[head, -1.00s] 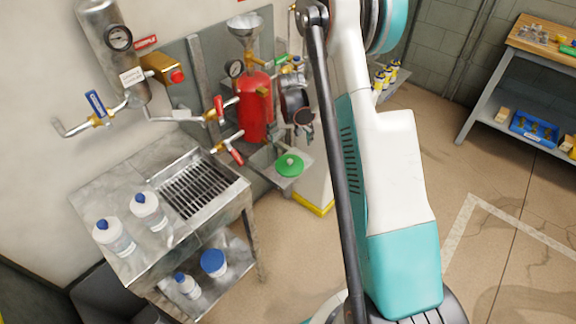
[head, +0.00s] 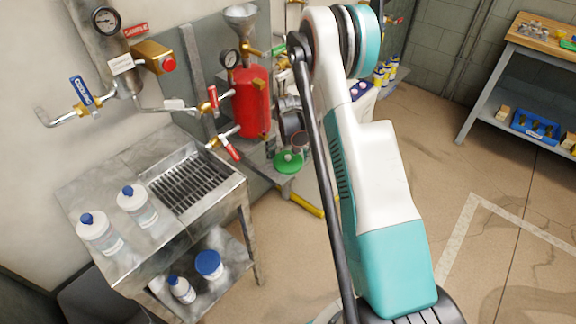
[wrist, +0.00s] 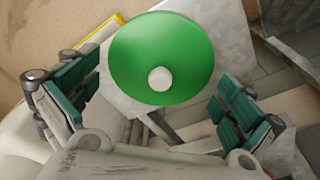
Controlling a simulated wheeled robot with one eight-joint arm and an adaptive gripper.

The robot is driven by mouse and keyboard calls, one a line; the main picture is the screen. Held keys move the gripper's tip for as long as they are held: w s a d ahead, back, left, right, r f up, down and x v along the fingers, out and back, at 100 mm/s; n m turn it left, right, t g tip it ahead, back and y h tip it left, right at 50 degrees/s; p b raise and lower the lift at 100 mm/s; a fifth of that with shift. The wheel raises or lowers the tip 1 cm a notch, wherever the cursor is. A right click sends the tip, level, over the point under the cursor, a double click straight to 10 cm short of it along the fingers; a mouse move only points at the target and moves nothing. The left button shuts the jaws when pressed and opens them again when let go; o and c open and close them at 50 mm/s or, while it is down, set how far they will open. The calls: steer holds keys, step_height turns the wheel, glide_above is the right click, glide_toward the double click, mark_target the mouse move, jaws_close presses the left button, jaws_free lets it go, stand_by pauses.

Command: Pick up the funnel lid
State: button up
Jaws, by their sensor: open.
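The funnel lid is a round green disc with a white knob. It lies on a small grey metal shelf below the red tank, and in the head view the green lid (head: 288,161) shows just in front of my gripper. In the wrist view the lid (wrist: 160,60) fills the upper middle, knob facing the camera. My gripper (wrist: 158,100) is open, with one green-padded finger at the left and one at the right; the lid appears between and beyond them. I cannot tell whether a finger touches it. In the head view my gripper (head: 296,125) is small and partly hidden by my arm.
The red tank (head: 251,101) with a metal funnel (head: 240,16) stands close behind the lid. Red-handled valves (head: 229,147) stick out to the left. A metal drain bench (head: 150,215) with white bottles (head: 137,205) is at left. Floor at right is open.

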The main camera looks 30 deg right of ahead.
steer(key=c, duration=1.3)
steer(key=shift+s+f, duration=0.1)
